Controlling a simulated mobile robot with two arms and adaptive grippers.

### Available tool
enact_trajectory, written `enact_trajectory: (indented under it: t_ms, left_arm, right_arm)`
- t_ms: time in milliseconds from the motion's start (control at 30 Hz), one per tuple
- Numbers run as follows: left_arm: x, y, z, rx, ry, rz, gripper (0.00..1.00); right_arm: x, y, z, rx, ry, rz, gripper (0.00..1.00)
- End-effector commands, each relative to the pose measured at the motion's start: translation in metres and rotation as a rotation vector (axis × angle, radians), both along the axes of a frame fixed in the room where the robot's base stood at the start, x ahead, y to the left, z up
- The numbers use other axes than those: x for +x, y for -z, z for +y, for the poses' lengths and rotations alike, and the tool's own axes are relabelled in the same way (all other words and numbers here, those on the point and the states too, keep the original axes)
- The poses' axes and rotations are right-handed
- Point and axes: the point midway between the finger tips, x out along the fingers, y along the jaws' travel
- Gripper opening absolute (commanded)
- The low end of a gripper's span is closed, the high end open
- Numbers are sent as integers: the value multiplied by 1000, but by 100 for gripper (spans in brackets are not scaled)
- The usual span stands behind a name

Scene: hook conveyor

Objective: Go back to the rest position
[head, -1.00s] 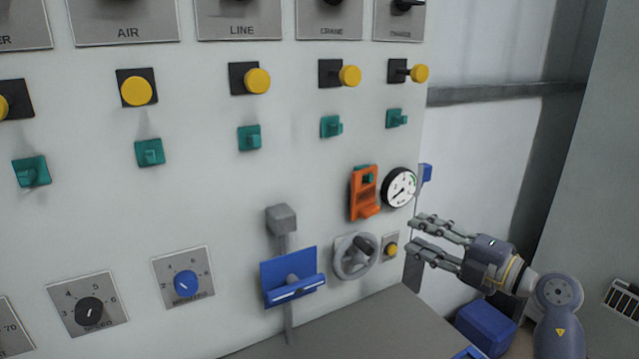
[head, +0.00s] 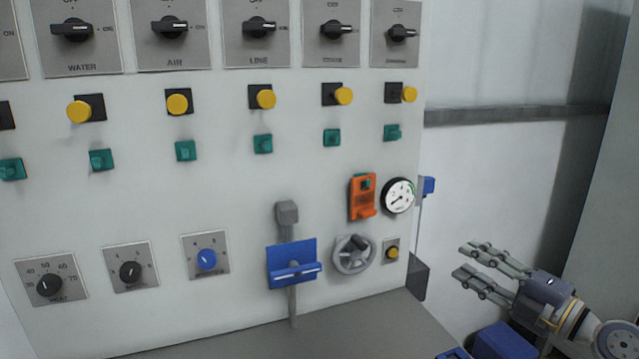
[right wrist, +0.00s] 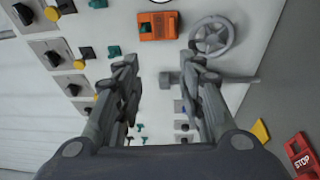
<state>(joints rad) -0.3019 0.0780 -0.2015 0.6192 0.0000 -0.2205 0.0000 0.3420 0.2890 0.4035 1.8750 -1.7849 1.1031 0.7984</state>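My right gripper (head: 482,272) is at the lower right of the head view, to the right of the control panel (head: 225,225) and apart from it. Its two fingers are spread with nothing between them. In the right wrist view the fingers (right wrist: 160,85) are also open and empty, with the panel beyond them. My left gripper is not in the head view.
The panel carries rotary switches (head: 257,27), yellow buttons (head: 265,99), dials (head: 207,259), a gauge (head: 398,195), a handwheel (head: 354,255), an orange holder (head: 362,197) and a blue tray (head: 291,263). A grey ledge (head: 330,335) runs below. A blue box (head: 504,342) stands beneath my right gripper.

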Motion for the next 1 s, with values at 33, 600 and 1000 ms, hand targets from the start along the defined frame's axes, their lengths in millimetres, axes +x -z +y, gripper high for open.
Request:
enact_trajectory:
  t_ms: [33,600,1000]
  left_arm:
    - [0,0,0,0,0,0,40]
    - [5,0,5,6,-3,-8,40]
    - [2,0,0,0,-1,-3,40]
  right_arm:
    - [-1,-2,3,16,-1,-16,36]
    - [-35,-49,6,407,119,-273,36]
    - [-71,29,-62,988,584,-98,36]
